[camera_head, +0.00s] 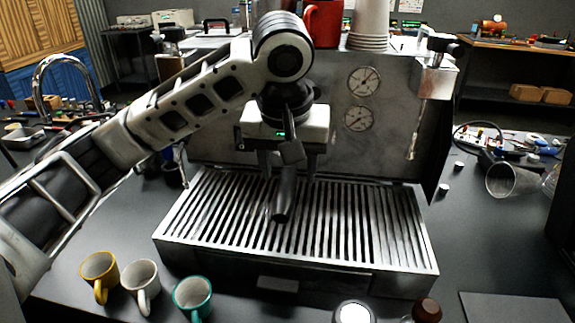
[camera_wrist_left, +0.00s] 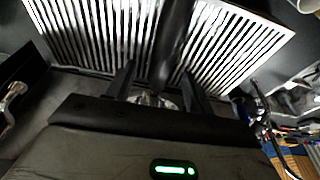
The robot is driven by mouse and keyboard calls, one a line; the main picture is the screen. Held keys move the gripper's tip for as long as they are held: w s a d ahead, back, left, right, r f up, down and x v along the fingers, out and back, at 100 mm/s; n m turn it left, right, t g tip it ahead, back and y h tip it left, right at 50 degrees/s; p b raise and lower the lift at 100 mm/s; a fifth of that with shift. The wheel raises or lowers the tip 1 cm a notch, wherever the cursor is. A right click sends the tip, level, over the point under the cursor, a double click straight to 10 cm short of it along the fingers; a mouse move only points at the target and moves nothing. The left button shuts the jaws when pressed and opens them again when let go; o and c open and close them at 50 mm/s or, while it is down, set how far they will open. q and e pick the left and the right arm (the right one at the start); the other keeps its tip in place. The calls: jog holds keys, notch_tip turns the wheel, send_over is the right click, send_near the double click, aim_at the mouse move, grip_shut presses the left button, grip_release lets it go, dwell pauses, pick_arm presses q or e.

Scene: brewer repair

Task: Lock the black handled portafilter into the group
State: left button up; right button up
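The black handled portafilter shows mainly as a dark handle (camera_head: 283,197) pointing forward and down over the drip tray. My left gripper (camera_head: 288,168) is in front of the espresso machine (camera_head: 375,140), with its two fingers apart on either side of the handle. In the left wrist view the handle (camera_wrist_left: 174,45) runs between the open fingers (camera_wrist_left: 158,80), with gaps visible beside it. A bit of shiny metal (camera_wrist_left: 150,99) shows at its near end. The group is hidden behind my gripper and wrist, so I cannot tell how the portafilter sits in it. My right gripper is not in view.
The slatted drip tray (camera_head: 390,240) lies below the gripper. Yellow (camera_head: 100,270), white (camera_head: 141,280) and teal (camera_head: 192,295) cups stand at front left. A brown-knobbed object (camera_head: 427,309) is at the front edge. A steam wand (camera_head: 414,130) hangs at right.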

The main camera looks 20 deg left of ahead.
pick_arm(q)
jog(key=v, duration=1.6)
jog(key=shift+d+f, duration=0.1)
